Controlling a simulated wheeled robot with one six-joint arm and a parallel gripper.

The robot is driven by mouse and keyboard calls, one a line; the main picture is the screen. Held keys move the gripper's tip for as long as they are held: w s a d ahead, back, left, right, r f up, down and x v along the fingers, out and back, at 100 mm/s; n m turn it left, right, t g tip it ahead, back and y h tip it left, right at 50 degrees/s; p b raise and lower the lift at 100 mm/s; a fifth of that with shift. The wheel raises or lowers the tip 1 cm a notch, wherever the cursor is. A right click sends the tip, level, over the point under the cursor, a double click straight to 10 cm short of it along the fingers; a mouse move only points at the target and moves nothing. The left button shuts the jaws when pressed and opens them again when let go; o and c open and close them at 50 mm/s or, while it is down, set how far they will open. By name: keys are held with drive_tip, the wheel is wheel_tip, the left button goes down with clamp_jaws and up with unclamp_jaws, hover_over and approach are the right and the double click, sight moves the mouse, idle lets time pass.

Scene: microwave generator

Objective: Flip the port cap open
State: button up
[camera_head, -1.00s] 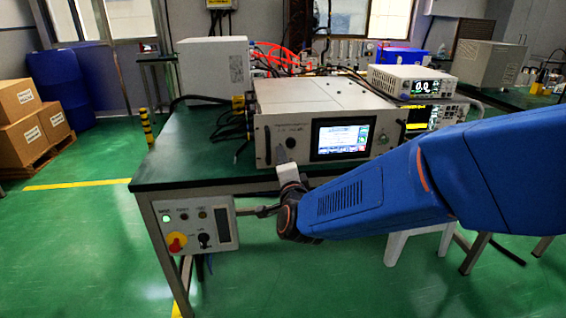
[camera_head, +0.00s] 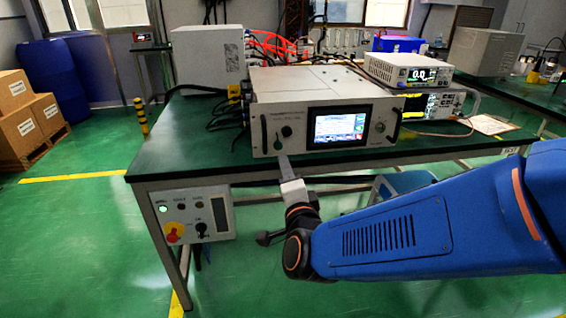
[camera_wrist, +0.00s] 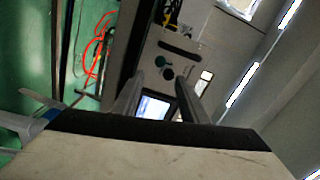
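The generator (camera_head: 330,92) is a pale box on the green bench, with a lit screen on its front. The port cap looks like a dark green rounded flap (camera_head: 279,142) low on the left of the front panel, below a dark round knob (camera_head: 287,131). In the wrist view the cap (camera_wrist: 160,61) and the knob (camera_wrist: 168,74) show beyond my fingers, near a black handle. My gripper (camera_head: 284,162) is just in front of and below the cap. The wrist view shows its two fingers (camera_wrist: 155,92) apart with nothing between them. Contact with the panel is not visible.
The bench front edge (camera_head: 200,174) lies just below the generator. A control box with a red-yellow knob (camera_head: 190,214) hangs under the bench at left. Stacked instruments (camera_head: 408,71) stand to the right. Cables lie left of the generator.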

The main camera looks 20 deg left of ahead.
drive_tip(key=v, duration=0.6)
drive_tip(key=shift+w+a, duration=0.1)
drive_tip(key=w+d+f+n+g+h, duration=0.1)
drive_tip(key=w+d+n+g+h, duration=0.15)
drive_tip(key=d, duration=0.85)
drive_tip(key=w+d+f+n+g+h, duration=0.1)
drive_tip(key=w+d+n+g, duration=0.2)
drive_tip(key=d, duration=0.9)
drive_tip(key=s+d+f+n+g+h, duration=0.2)
drive_tip(key=s+d+h, duration=0.1)
drive_tip(key=s+d, duration=0.6)
drive_tip(key=s+d+f+n+g+h, duration=0.1)
drive_tip(key=s+d+f+g+h, duration=0.2)
drive_tip(key=s+d, duration=0.5)
drive_tip(key=d, duration=0.8)
drive_tip(key=shift+s+n, duration=0.35)
drive_tip(key=shift+c, duration=0.6)
